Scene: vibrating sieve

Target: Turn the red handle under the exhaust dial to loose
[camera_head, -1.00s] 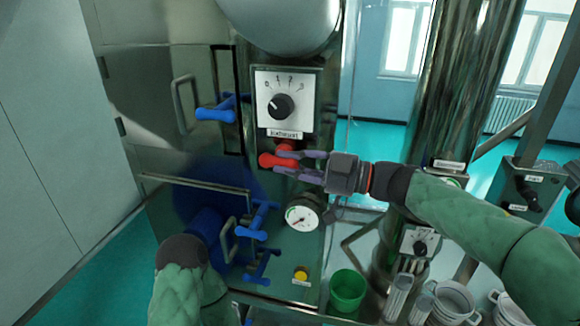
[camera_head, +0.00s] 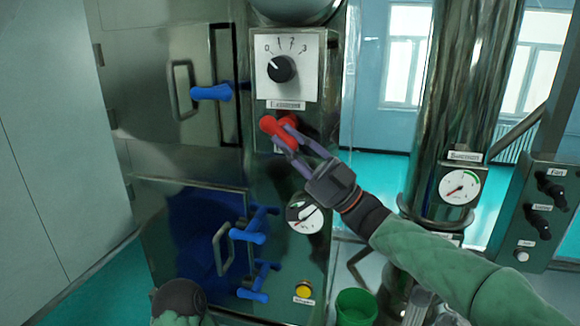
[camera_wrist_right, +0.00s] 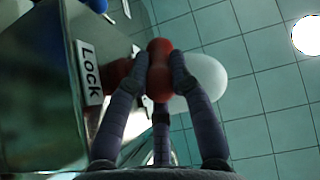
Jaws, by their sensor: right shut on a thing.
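The exhaust dial (camera_head: 282,68) is a white plate with a black knob on the steel cabinet, its pointer toward the upper left. The red handle (camera_head: 271,126) sits just below the dial's label, sloping from upper left to lower right. My right gripper (camera_head: 284,138) reaches it from the lower right, its fingers closed on it. In the right wrist view the red handle (camera_wrist_right: 159,68) stands between the fingertips, beside a white plate reading "Lock" (camera_wrist_right: 89,72). The fingers partly hide the handle. My left arm shows at the bottom left; its gripper is not visible.
Blue handles (camera_head: 212,92) stick out left of the dial and lower on the cabinet (camera_head: 248,237). A round gauge (camera_head: 304,217) lies close below my right gripper. A yellow button (camera_head: 303,290) and a green bucket (camera_head: 356,306) are lower.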

